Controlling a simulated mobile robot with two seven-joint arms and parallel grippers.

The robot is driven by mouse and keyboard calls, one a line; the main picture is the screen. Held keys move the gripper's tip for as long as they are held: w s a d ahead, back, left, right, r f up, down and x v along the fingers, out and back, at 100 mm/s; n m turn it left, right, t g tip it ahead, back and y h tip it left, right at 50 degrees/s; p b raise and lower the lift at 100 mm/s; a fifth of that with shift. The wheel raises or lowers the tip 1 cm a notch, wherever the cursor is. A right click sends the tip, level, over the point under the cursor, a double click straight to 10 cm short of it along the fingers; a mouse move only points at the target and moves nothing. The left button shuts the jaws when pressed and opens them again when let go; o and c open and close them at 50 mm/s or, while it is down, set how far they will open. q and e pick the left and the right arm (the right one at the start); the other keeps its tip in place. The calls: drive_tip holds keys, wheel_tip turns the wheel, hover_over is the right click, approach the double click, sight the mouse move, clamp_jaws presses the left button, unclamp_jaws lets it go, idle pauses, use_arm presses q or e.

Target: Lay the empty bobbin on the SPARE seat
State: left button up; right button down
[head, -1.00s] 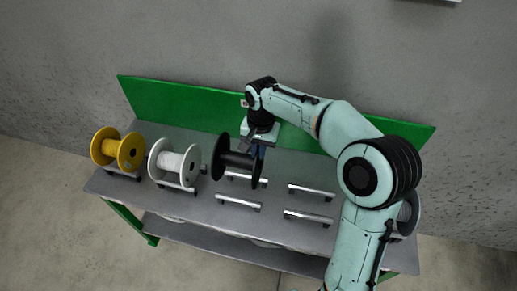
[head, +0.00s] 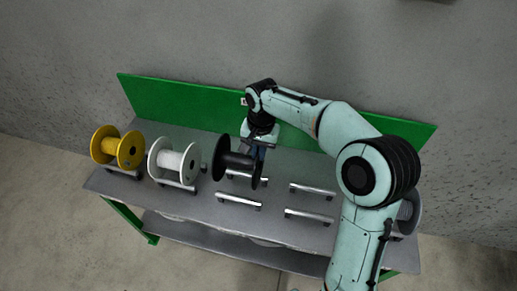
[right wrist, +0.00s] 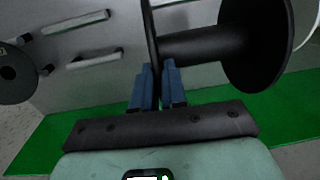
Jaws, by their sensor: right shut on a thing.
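The empty bobbin (head: 237,161) is black with two wide round flanges and a bare core. My right gripper (head: 259,151) is shut on one of its flanges. In the right wrist view, the blue fingers (right wrist: 159,88) pinch that flange's edge, and the black core (right wrist: 200,46) runs off to the right. The bobbin is over or on a pair of silver seat bars, of which the front bar (head: 238,201) shows clearly. I cannot tell whether it touches them. No SPARE lettering is readable. My left gripper is not in view.
A white spool (head: 173,164) and a yellow spool (head: 118,150) sit on seats to the left. An empty pair of bars (head: 312,190) lies to the right. A grey spool (head: 411,213) is partly behind my arm. A green backboard (head: 175,105) edges the bench.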

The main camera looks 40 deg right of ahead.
drive_tip(key=shift+f+b, duration=1.45)
drive_tip(key=shift+f, duration=1.45)
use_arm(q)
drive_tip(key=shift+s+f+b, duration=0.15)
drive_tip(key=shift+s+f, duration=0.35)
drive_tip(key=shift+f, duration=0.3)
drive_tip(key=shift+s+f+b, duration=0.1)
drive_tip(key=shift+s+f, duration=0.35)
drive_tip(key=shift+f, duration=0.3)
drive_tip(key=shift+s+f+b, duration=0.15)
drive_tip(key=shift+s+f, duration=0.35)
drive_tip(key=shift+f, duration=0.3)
use_arm(e)
drive_tip(key=shift+f, duration=0.75)
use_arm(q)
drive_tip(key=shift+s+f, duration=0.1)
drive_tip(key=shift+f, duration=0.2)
use_arm(e)
drive_tip(key=shift+f, duration=0.65)
drive_tip(key=c, duration=1.1)
unclamp_jaws()
